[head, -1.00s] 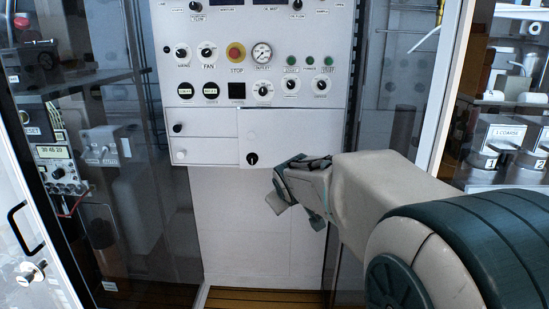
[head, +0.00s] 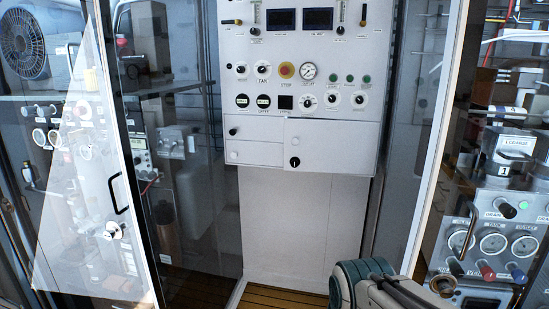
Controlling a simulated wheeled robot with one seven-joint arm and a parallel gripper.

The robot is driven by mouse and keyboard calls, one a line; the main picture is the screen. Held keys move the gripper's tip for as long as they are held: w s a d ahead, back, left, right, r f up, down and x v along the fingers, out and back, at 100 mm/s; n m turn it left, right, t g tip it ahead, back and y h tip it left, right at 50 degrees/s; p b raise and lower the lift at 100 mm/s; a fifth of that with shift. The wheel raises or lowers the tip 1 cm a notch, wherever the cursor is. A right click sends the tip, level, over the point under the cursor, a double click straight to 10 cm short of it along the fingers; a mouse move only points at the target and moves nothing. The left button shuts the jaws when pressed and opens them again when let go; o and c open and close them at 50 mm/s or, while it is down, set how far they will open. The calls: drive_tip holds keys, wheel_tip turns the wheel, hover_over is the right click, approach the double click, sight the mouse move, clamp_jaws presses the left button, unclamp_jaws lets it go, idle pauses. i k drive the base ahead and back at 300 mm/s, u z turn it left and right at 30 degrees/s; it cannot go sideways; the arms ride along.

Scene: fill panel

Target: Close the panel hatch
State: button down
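The panel hatch (head: 340,147) is the white square door at the lower right of the control panel (head: 350,60). It has a black knob (head: 295,162) near its lower left corner, and a small white round part above the knob. The hatch looks flush with the panel face, with no visible gap; a very small gap could not be told at this distance. My arm (head: 368,283) shows only at the bottom, below and apart from the hatch. I cannot make out my gripper's fingers in this view.
Two smaller white fronts, upper (head: 256,131) and lower (head: 256,154), sit left of the hatch. A glass door with a black handle (head: 118,195) stands at left. A gauge unit (head: 497,245) is at right. The space before the hatch is clear.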

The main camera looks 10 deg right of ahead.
sight(321, 146)
drive_tip(key=u, duration=1.55)
drive_tip(key=i, duration=1.25)
drive_tip(key=z, duration=2.2)
